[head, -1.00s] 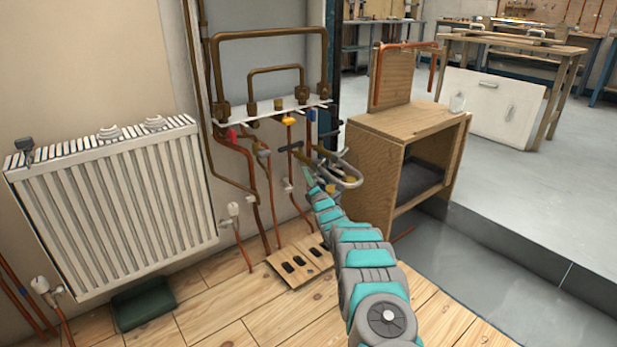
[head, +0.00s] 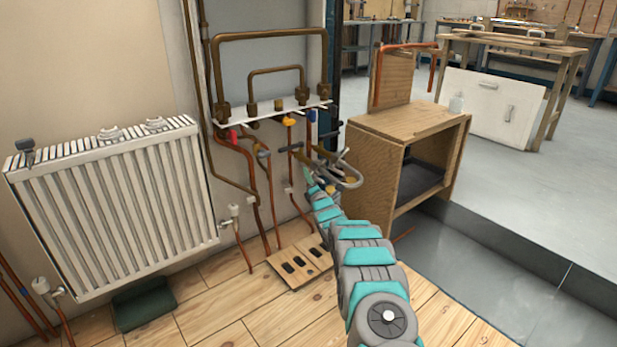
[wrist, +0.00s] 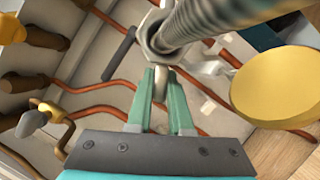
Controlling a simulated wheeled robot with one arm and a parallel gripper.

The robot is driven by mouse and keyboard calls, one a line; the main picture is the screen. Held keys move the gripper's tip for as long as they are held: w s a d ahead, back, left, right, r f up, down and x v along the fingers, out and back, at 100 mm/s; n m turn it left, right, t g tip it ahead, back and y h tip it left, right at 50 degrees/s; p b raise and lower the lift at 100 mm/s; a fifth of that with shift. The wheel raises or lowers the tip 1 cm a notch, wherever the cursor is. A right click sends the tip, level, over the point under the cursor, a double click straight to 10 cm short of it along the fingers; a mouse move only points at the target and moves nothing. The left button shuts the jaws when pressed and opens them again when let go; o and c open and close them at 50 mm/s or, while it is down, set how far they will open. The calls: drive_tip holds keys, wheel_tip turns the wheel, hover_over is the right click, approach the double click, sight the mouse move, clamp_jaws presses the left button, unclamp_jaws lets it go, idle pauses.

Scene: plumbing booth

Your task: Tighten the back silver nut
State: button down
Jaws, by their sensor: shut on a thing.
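In the wrist view, my gripper (wrist: 162,82) has its two teal fingers closed on a narrow silver tool shank, which looks like a spanner (wrist: 160,84). The shank runs up to a silver nut (wrist: 154,40) at the end of a ribbed grey hose (wrist: 205,18). The tool's end appears to be around or against this nut; the exact seating is hard to tell. I cannot tell whether this is the back nut. In the head view, my gripper is small and partly hidden among the fittings below the pipe board, left of the wooden cabinet.
A round yellow disc (wrist: 272,88) is close on the right in the wrist view. Copper pipes (head: 265,195) and valves crowd the wall. A wooden cabinet (head: 405,125) stands to the right and a white radiator (head: 120,205) to the left.

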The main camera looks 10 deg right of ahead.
drive_tip(key=m, duration=0.1)
drive_tip(key=r+m, duration=0.1)
drive_tip(key=m, duration=0.1)
drive_tip(key=m+g+h+p, duration=0.1)
drive_tip(key=shift+s+a+r, duration=0.15)
drive_tip(key=shift+a+r, duration=0.1)
drive_tip(key=shift+r, duration=0.15)
drive_tip(key=r+m+g+p, duration=0.1)
drive_tip(key=m, duration=0.2)
drive_tip(key=shift+r+p, duration=0.2)
drive_tip(key=shift+p, duration=0.1)
drive_tip(key=r+m+g+p, duration=0.1)
drive_tip(key=m+p, duration=0.1)
drive_tip(key=p, duration=0.1)
drive_tip(key=shift+d+r, duration=0.1)
drive_tip(key=shift+d, duration=0.05)
drive_tip(key=m+p, duration=0.1)
drive_tip(key=p, duration=0.1)
drive_tip(key=m+g+p, duration=0.1)
drive_tip(key=shift+d+r+p, duration=0.15)
drive_tip(key=shift+r+p, duration=0.2)
drive_tip(key=shift+p, duration=0.05)
drive_tip(key=shift+w+d+m+p, duration=0.15)
drive_tip(key=shift+m+p, duration=0.35)
drive_tip(key=shift+p, duration=0.7)
drive_tip(key=shift+f+g+p, duration=0.1)
drive_tip(key=shift+g+p, duration=0.2)
drive_tip(key=shift+p, duration=0.1)
drive_tip(key=c, duration=1.1)
unclamp_jaws()
